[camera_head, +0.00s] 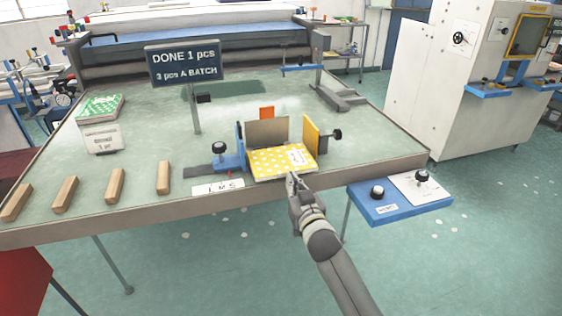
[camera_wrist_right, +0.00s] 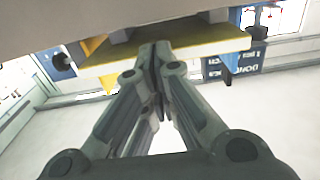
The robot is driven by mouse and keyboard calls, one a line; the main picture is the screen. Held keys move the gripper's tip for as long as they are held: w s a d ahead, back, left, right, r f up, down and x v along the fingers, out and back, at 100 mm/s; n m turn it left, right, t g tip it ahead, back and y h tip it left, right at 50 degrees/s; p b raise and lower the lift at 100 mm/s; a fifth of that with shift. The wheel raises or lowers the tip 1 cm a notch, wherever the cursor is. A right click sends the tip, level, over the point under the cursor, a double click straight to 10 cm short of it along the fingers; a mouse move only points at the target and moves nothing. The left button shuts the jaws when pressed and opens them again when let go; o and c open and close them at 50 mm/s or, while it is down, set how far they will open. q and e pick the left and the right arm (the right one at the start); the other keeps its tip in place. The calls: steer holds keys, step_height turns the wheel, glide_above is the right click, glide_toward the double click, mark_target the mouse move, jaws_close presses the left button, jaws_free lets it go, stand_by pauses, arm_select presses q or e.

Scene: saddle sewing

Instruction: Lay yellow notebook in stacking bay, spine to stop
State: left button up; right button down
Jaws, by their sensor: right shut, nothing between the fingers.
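The yellow notebook with white dots (camera_head: 272,163) lies flat in the stacking bay at the table's front edge, a white label on its cover. The bay has a grey back plate (camera_head: 267,131), a blue side on the left (camera_head: 240,140) and a yellow side plate on the right (camera_head: 311,135). My right gripper (camera_head: 291,176) is shut and empty at the notebook's front edge. In the right wrist view its closed fingertips (camera_wrist_right: 158,48) are close to the yellow board edge (camera_wrist_right: 205,43); I cannot tell if they touch. My left gripper is not in view.
A sign (camera_head: 183,63) reads "DONE 1 pcs". Several wooden blocks (camera_head: 115,185) line the table's front left. A green notebook (camera_head: 100,108) lies on a stand at the left. A blue side shelf (camera_head: 400,200) with knobs sits right of my right arm.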

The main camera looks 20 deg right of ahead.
mark_target(287, 170)
steer(key=shift+w, duration=0.15)
steer(key=shift+w, duration=0.35)
steer(key=shift+w+a+b, duration=0.1)
steer(key=shift+w+b, duration=1.5)
steer(key=shift+w, duration=1.1)
steer(key=shift+s+p, duration=0.5)
steer(key=shift+p, duration=0.1)
steer(key=s+p, duration=0.2)
steer(key=s, duration=0.3)
steer(key=shift+p, duration=0.4)
